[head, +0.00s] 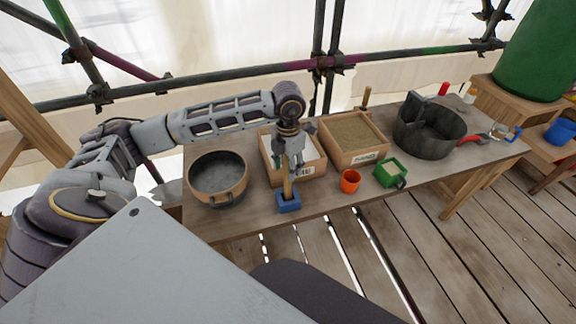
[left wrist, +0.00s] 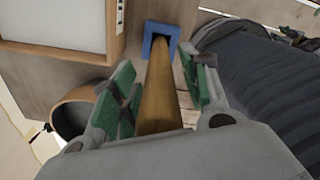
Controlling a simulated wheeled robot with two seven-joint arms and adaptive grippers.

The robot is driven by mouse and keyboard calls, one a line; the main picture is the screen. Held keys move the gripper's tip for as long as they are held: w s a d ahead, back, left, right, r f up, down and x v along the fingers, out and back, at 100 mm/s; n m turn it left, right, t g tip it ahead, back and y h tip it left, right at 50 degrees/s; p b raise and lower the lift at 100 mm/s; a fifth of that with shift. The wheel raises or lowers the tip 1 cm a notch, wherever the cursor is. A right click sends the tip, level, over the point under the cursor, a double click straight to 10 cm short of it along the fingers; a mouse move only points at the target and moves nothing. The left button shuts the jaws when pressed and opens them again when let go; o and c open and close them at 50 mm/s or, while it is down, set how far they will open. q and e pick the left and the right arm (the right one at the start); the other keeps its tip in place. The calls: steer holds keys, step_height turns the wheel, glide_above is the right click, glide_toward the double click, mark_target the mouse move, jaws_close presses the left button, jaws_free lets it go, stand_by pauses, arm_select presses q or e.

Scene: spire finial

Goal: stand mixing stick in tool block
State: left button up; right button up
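The wooden mixing stick (head: 287,187) stands in the blue tool block (head: 289,205) near the table's front edge. In the left wrist view the stick (left wrist: 160,85) runs from between my fingers to the opening of the blue block (left wrist: 161,28). My left gripper (head: 288,172) is above the block, with its fingers on either side of the stick's upper part. Its green pads (left wrist: 160,92) look spread, with gaps beside the stick. The stick's top is hidden by the gripper, and its foot is inside the block. My right gripper is out of view.
On the table (head: 240,228), a round pan (head: 218,197) stands left, a white-lined box (head: 312,172) behind the gripper, and a sand box (head: 370,158) right of it. An orange cup (head: 350,181), green container (head: 391,173) and dark pot (head: 430,145) stand further right.

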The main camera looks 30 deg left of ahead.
arm_select(q)
steer(key=shift+r, duration=0.1)
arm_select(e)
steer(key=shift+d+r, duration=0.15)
arm_select(q)
step_height(320, 180, up, 10)
steer(key=shift+r, duration=1.05)
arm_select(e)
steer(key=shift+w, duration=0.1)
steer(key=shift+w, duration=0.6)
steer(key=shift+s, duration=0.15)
